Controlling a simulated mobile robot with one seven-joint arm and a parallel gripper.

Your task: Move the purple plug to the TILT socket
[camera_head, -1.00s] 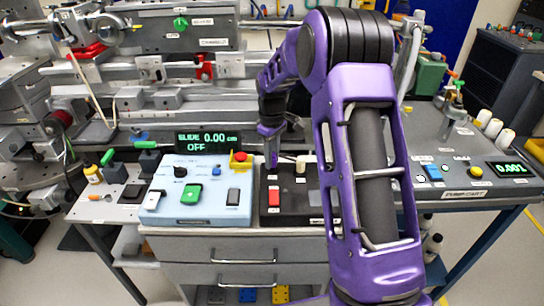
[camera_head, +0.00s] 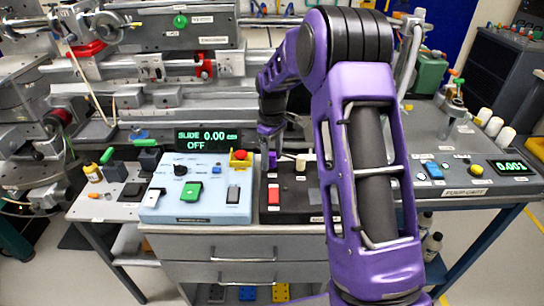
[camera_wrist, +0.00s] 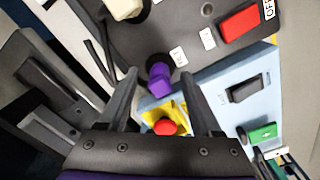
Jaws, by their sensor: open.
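The purple plug (camera_wrist: 159,78) stands on the dark control panel (camera_wrist: 205,52) in the wrist view, with its tip between and beyond my fingertips. It also shows in the head view (camera_head: 272,160) on the left part of the panel, just below my gripper (camera_head: 270,146). In the wrist view my gripper (camera_wrist: 157,84) is open, with one finger on each side of the plug and a gap to it. Small white labels lie beside the plug, too small to read. I cannot make out which socket is TILT.
A cream plug (camera_head: 300,164) stands close to the purple one, right of it. A red switch (camera_head: 274,194) is on the same panel. The light blue box (camera_head: 160,211) at the left bears a red stop button (camera_head: 240,156). My arm hides the panel's right part.

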